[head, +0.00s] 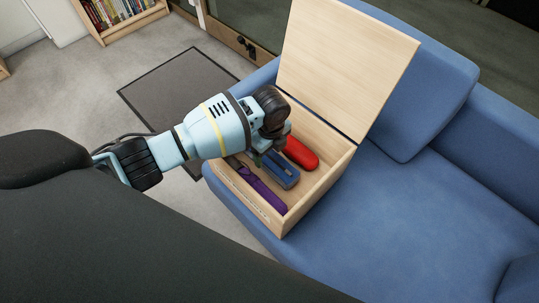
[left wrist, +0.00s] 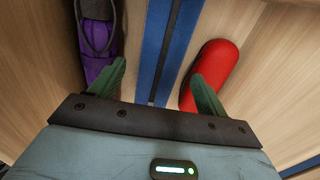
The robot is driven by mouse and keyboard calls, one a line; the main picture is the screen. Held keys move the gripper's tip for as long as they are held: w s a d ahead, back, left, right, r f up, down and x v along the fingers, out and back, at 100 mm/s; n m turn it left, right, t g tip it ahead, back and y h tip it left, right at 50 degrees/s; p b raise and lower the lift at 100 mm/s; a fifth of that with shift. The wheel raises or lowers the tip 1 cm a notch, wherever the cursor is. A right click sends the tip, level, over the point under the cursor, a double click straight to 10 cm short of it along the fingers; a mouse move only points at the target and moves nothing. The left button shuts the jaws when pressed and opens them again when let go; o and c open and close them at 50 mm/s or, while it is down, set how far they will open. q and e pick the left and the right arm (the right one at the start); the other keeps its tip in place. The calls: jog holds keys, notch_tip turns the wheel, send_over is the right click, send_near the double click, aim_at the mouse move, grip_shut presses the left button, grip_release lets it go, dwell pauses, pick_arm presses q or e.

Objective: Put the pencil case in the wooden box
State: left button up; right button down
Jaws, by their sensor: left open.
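The wooden box (head: 318,187) stands on the blue sofa with its lid (head: 343,65) open. Inside it lies a blue case with a grey stripe along its top (head: 285,176), which looks like the pencil case. In the left wrist view the blue case (left wrist: 173,50) runs between the fingers. My left gripper (head: 262,160) reaches into the box from the left, and its green fingers (left wrist: 156,90) are open on either side of the blue case. The head view partly hides the fingertips, and I cannot tell whether they touch it. My right gripper is not in view.
A red rounded case (head: 301,153) and a purple item with a dark strap (head: 262,190) lie in the box on either side of the blue case. The sofa seat (head: 420,210) is clear to the right. A dark mat (head: 165,85) and a bookshelf (head: 118,18) are behind.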

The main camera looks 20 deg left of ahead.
aim_at(270, 157)
pick_arm(q)
notch_tip(270, 157, up, 6)
jog(key=shift+r+p, duration=0.15)
jog(key=shift+p, duration=0.65)
jog(key=shift+r, duration=0.6)
